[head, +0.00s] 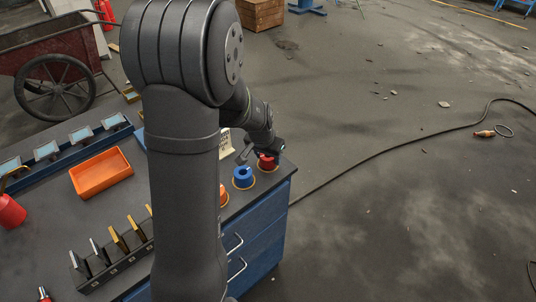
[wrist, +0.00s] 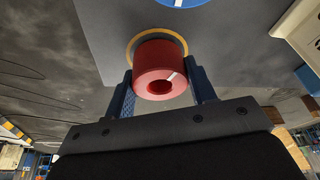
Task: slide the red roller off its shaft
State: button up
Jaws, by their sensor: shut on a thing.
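The red roller (head: 267,161) is at the far right corner of the blue cabinet's dark top. In the wrist view the roller (wrist: 153,60) sits between my gripper's two blue fingers (wrist: 162,78), which are shut on its sides. Its open end faces the camera, with a dark hole and a white mark on the rim. A yellow ring (wrist: 130,48) shows around its base. The shaft is not clearly visible, and I cannot tell how much of it is inside the roller. My gripper (head: 264,152) reaches the roller from above in the head view.
A blue roller (head: 243,183) and an orange roller (head: 223,200) stand in line beside the red one. A cream panel (head: 227,147) stands close behind. An orange tray (head: 101,172) and a slotted rack (head: 115,262) are farther left.

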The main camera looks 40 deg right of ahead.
jog(key=o, duration=1.1)
jog(key=shift+c, duration=0.2)
jog(key=v, duration=1.7)
jog(key=shift+r, duration=0.25)
jog(key=x, duration=1.7)
jog(key=shift+f, duration=0.3)
jog(key=shift+r, duration=0.2)
